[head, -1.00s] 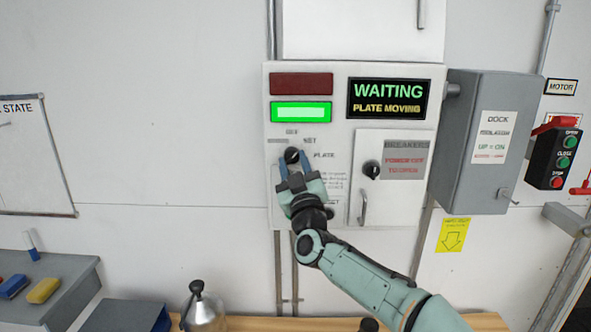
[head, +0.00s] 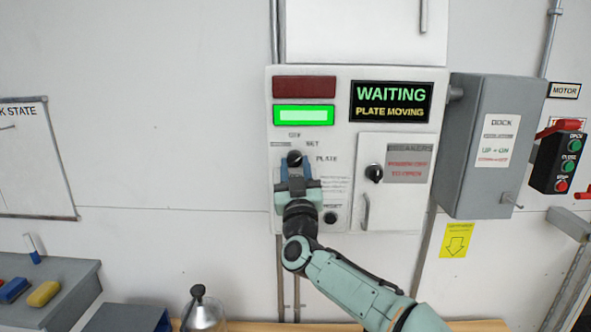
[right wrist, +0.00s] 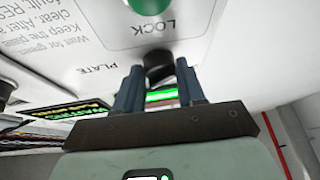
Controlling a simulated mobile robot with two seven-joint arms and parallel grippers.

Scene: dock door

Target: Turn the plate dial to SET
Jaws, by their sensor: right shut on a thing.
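The plate dial (head: 294,157) is a small black knob on the white control panel (head: 342,190), with OFF, SET and PLATE lettered around it. My right gripper (head: 296,166) reaches up from below and is shut on the dial between its blue fingers. In the right wrist view the black dial (right wrist: 158,64) sits at the tips of the gripper (right wrist: 160,80). The fingers hide part of the dial, and I cannot tell exactly which mark it points to. My left gripper is out of view.
The display (head: 391,101) reads WAITING, PLATE MOVING. A green lamp (head: 303,115) is lit below a dark red one (head: 304,86). A breaker door with a knob (head: 374,173) is right of the dial, then a grey isolator box (head: 488,145).

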